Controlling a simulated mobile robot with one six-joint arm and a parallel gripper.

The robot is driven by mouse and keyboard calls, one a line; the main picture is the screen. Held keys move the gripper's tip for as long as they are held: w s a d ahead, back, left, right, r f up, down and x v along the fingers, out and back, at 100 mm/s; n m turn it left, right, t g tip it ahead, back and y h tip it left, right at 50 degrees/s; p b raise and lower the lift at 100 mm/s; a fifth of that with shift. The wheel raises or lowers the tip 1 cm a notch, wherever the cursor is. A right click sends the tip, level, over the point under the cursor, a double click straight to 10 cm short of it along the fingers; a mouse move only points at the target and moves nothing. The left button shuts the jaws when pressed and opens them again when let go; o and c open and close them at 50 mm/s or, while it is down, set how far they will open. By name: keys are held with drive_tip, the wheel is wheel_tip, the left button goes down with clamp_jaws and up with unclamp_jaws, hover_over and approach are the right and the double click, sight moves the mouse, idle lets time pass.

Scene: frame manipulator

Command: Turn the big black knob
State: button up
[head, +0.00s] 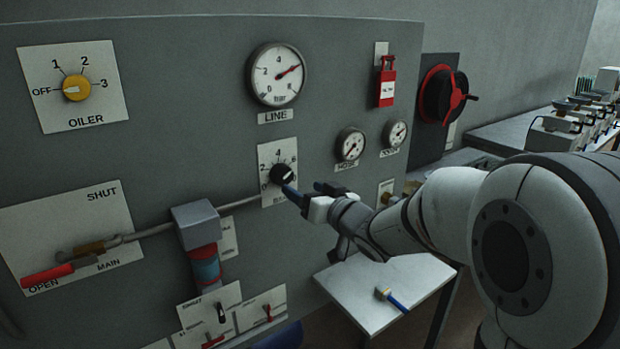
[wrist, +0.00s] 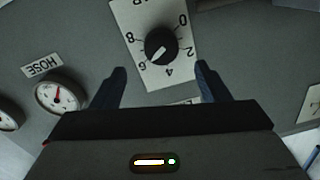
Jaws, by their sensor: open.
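The black knob (head: 282,174) sits on a white numbered plate on the grey panel. My gripper (head: 305,190) is open in front of the panel, close to the knob. In the wrist view its two blue fingers (wrist: 160,68) stand wide apart, one on each side of the plate, with the knob between and beyond the tips. The fingers look empty. I cannot tell the exact gap to the panel.
A LINE gauge (head: 277,74) is above the knob, with small gauges (head: 350,145) to its right. A pipe with a grey block (head: 195,222) runs in from the left. A red-spoked black wheel (head: 443,95) is further right. A side table (head: 390,285) holds a blue-handled tool.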

sight(286, 175)
drive_tip(key=p+x, duration=0.1)
drive_tip(key=x, duration=0.6)
drive_tip(key=shift+w+a+r, duration=0.15)
drive_tip(key=shift+w, duration=0.1)
drive_tip(key=shift+c, duration=0.3)
drive_tip(key=c, duration=0.9)
drive_tip(key=shift+c, duration=0.2)
